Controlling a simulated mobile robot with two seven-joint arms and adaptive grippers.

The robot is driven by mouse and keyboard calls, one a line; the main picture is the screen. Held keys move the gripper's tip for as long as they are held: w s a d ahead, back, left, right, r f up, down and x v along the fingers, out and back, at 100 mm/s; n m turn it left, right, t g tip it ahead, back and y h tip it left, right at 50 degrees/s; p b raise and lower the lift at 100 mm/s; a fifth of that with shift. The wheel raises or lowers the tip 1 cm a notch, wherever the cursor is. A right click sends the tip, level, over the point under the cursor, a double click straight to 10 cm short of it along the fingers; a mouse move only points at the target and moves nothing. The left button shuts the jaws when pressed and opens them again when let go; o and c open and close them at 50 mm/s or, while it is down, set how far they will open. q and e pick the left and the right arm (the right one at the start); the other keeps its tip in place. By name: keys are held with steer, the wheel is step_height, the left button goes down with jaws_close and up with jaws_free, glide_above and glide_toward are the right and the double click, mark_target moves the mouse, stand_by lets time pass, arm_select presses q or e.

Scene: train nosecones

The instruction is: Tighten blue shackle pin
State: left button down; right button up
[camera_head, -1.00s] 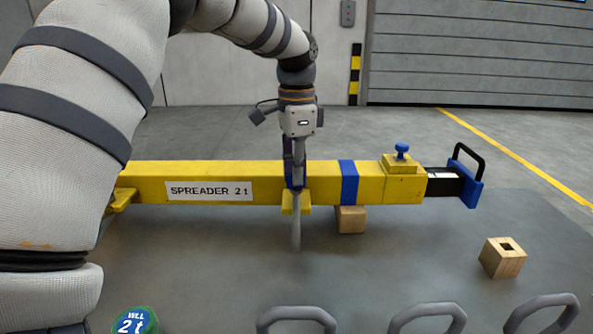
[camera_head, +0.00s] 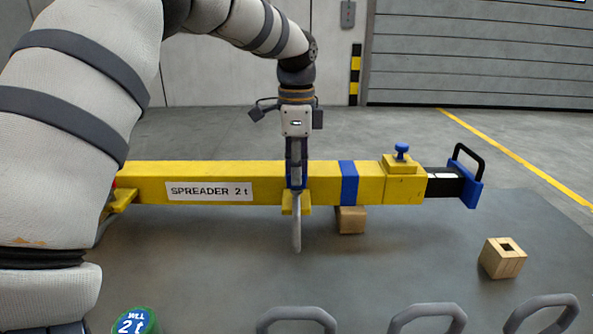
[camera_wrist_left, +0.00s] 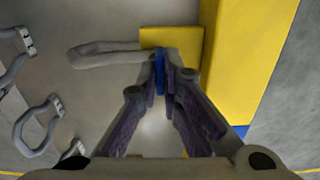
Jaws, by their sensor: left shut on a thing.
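The yellow spreader beam (camera_head: 265,180) lies across the table. At its middle a yellow lug (camera_head: 288,203) sticks out, with a grey shackle (camera_head: 296,232) hanging at it. My left gripper (camera_head: 296,184) is in front of the beam at this lug, pointing down. In the left wrist view its fingers (camera_wrist_left: 165,80) are shut on the blue shackle pin (camera_wrist_left: 159,72), next to the lug (camera_wrist_left: 178,40) and the shackle bow (camera_wrist_left: 105,56). The pin's threaded part is hidden, so how far it is in cannot be told. My right gripper is not in view.
Several grey shackles (camera_head: 428,315) stand along the near table edge, beside a green-blue "WLL 2 t" disc (camera_head: 136,321). A wooden block with a hole (camera_head: 502,258) stands at the right. Another wooden block (camera_head: 351,219) sits under the beam. The table (camera_head: 400,260) between is clear.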

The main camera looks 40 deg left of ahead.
arm_select(q)
steer(key=shift+w+r, duration=0.1)
steer(key=shift+r, duration=0.2)
steer(key=c, duration=1.8)
jaws_free()
steer(key=shift+o, duration=0.2)
steer(key=shift+f, duration=0.1)
step_height(320, 180, up, 12)
